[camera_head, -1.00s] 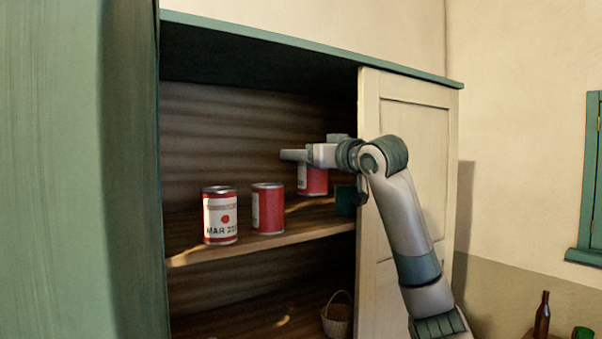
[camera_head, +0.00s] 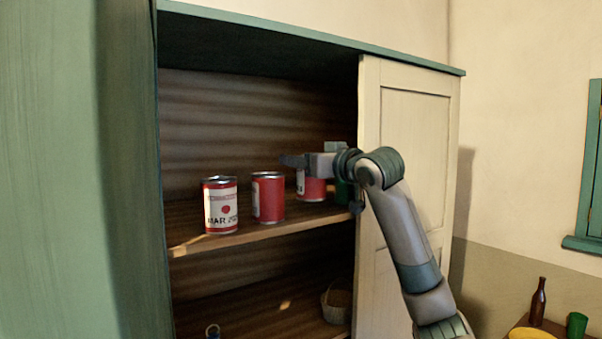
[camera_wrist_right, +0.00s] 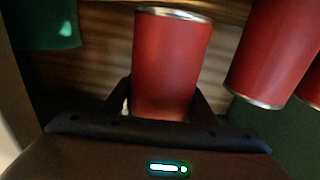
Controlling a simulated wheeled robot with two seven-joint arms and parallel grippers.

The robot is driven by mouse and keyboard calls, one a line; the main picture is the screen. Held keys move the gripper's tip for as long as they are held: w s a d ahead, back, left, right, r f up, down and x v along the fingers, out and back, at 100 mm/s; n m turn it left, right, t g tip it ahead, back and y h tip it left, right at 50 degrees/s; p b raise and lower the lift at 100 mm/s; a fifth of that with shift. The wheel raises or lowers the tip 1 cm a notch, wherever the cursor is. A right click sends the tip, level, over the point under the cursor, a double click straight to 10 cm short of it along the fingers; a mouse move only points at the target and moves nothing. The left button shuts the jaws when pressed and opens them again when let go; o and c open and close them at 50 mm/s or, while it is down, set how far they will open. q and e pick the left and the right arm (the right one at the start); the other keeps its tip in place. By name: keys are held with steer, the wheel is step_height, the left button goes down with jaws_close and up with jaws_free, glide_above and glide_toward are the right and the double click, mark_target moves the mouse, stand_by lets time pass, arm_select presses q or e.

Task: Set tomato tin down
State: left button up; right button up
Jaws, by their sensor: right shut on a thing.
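My right gripper (camera_head: 296,161) reaches in past the cabinet's right door and is shut on the red tomato tin (camera_head: 312,188). The tin is upright, with a strip of white label on its left side and its top hidden behind the gripper. In the right wrist view the red tin (camera_wrist_right: 172,65) stands between the two dark fingers. Its base is at or very near the upper shelf (camera_head: 240,238); I cannot tell whether it touches. My left gripper is not in view.
Two more red tins, one with a date label (camera_head: 220,205) and one plainer (camera_head: 268,198), stand left of the held tin. A green cup (camera_head: 344,192) is close on its right. A basket (camera_head: 336,305) sits on the lower shelf. The door (camera_head: 415,130) flanks my arm.

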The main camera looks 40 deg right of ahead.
step_height(320, 180, down, 2)
steer(key=shift+f+p, duration=0.1)
steer(key=shift+p, duration=0.4)
steer(key=shift+w+f+p, duration=0.1)
steer(key=shift+p, duration=0.25)
steer(key=shift+w+f, duration=0.1)
steer(key=shift+f, duration=0.25)
steer(key=shift+f, duration=0.2)
steer(key=o, duration=1.4)
steer(key=shift+r, duration=0.2)
